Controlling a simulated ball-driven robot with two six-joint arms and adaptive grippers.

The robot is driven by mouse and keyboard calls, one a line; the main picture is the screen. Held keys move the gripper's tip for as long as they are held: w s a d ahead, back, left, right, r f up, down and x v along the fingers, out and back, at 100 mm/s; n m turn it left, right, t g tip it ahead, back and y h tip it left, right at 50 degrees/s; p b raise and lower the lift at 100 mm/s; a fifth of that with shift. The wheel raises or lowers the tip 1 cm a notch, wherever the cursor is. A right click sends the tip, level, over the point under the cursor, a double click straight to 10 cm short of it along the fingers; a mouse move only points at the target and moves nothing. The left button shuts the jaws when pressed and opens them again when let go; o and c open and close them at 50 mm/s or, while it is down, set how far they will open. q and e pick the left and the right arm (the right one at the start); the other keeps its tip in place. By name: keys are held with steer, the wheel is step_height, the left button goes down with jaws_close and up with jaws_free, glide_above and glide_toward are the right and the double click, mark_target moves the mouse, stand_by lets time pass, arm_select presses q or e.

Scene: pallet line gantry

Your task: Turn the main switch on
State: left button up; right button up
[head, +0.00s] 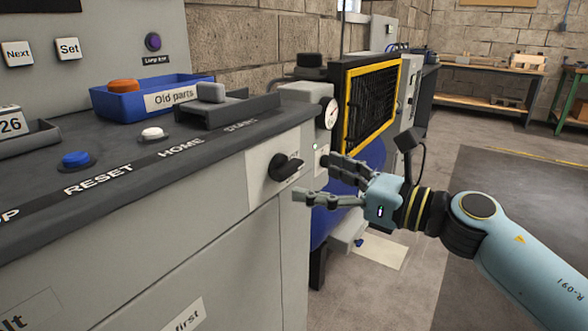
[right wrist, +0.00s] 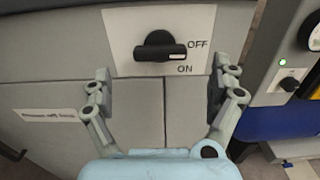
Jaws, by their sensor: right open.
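The main switch is a black rotary knob (head: 284,167) on a white plate on the front of the grey console. In the right wrist view the knob (right wrist: 156,46) has its handle pointing right, its white mark closer to the OFF label than to ON below it. My right gripper (head: 318,178) is open, its fingers spread and facing the plate. In the right wrist view the fingers (right wrist: 159,76) sit left and right below the knob, apart from it, with nothing between them. My left gripper is not in view.
The console top holds a blue button (head: 77,159), a white button (head: 153,134) and a blue "Old parts" tray (head: 180,80). A gauge (head: 329,114) and a yellow-framed grille (head: 372,102) stand to the right of the switch.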

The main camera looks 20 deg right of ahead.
mark_target(294, 171)
steer(key=x, duration=0.5)
steer(key=shift+w+a+f, duration=0.1)
steer(key=shift+w, duration=0.05)
steer(key=c, duration=1.2)
